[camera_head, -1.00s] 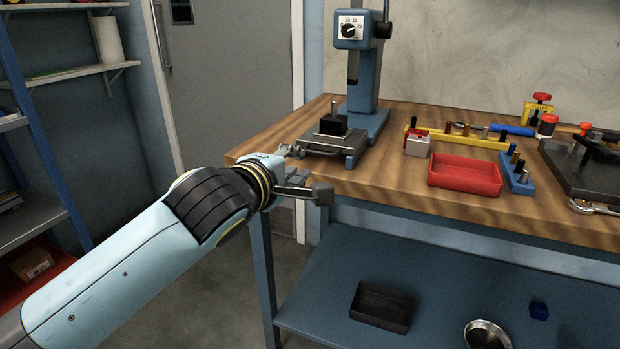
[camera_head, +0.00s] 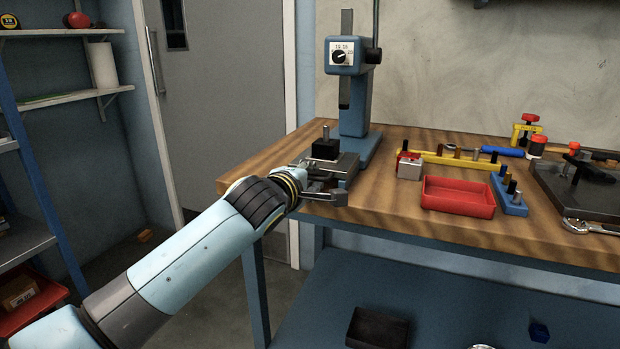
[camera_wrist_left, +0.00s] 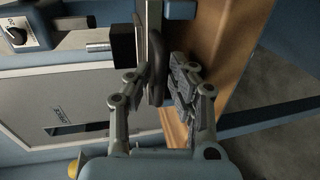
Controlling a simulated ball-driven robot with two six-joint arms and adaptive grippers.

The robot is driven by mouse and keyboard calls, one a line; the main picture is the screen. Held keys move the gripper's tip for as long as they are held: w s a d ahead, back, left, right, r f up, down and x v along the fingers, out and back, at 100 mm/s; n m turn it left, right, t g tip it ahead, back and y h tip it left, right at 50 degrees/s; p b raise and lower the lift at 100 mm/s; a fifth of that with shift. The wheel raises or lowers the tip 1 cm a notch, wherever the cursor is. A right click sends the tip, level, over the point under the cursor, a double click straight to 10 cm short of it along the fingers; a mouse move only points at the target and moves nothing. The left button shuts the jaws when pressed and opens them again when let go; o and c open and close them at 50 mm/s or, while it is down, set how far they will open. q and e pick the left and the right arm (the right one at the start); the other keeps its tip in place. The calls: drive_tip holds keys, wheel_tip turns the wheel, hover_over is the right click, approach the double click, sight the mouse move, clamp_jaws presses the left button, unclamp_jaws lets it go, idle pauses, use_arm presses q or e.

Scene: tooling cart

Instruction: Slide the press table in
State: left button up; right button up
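The press table (camera_head: 347,166) is a grey metal slide at the foot of the blue press (camera_head: 354,108), sticking out towards the front edge of the workbench. A black block (camera_head: 325,150) with an upright metal pin sits on it. My left gripper (camera_head: 322,186) is at the table's front end and partly hides it. In the left wrist view, a dark looped handle (camera_wrist_left: 156,72) stands between the fingers of my left gripper (camera_wrist_left: 160,80). The fingers are apart, with a gap between the handle and the right-hand finger. My right gripper is not in view.
On the wooden bench (camera_head: 400,212), a red tray (camera_head: 458,197), a small grey-and-red block (camera_head: 409,167) and a blue pin holder (camera_head: 510,195) stand to the right. A lower blue shelf (camera_head: 430,300) holds a dark bin (camera_head: 377,328). A grey door is behind the arm.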

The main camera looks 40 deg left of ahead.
use_arm(q)
clamp_jaws()
drive_tip(key=shift+w+f, duration=0.1)
drive_tip(key=shift+c, duration=1.7)
unclamp_jaws()
drive_tip(key=shift+w+a, duration=0.15)
drive_tip(key=shift+w, duration=0.4)
drive_tip(key=shift+o, duration=1.3)
drive_tip(key=shift+w, duration=0.15)
drive_tip(key=shift+o, duration=0.4)
drive_tip(key=v, duration=1.2)
